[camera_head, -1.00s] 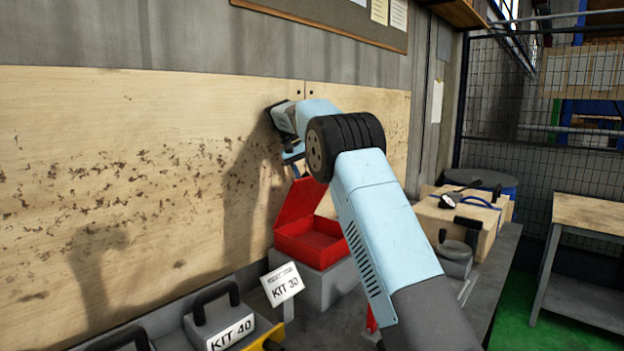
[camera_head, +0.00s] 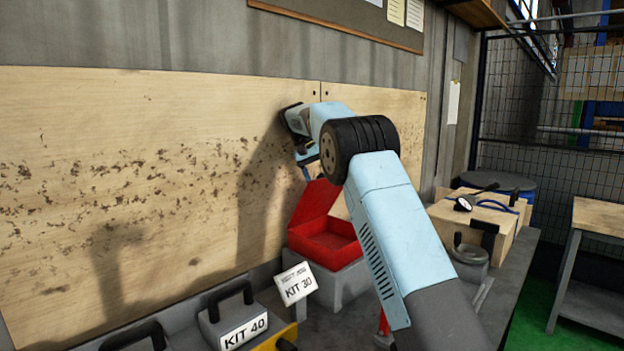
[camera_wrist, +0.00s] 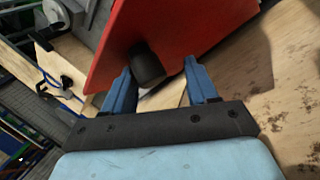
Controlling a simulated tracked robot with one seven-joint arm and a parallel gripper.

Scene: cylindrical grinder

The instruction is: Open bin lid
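A red bin (camera_head: 328,247) sits on a grey block on the bench, its lid (camera_head: 314,203) raised and leaning back toward the wooden panel. The inside of the bin shows. In the wrist view the red lid (camera_wrist: 180,30) fills the upper middle, with a dark knob (camera_wrist: 147,66) on it. My gripper (camera_wrist: 160,68) is open, its two blue fingers spread on either side of the knob, with gaps showing. In the head view my gripper (camera_head: 305,172) is small and partly hidden by the wrist, just above the lid's top edge.
A wooden panel (camera_head: 150,170) stands close behind. A KIT 30 sign (camera_head: 296,285) and a KIT 40 case (camera_head: 240,325) are in front and left. A wooden box (camera_head: 480,222) with a gauge on it stands right. A fence (camera_head: 535,130) and a side table (camera_head: 590,265) lie beyond.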

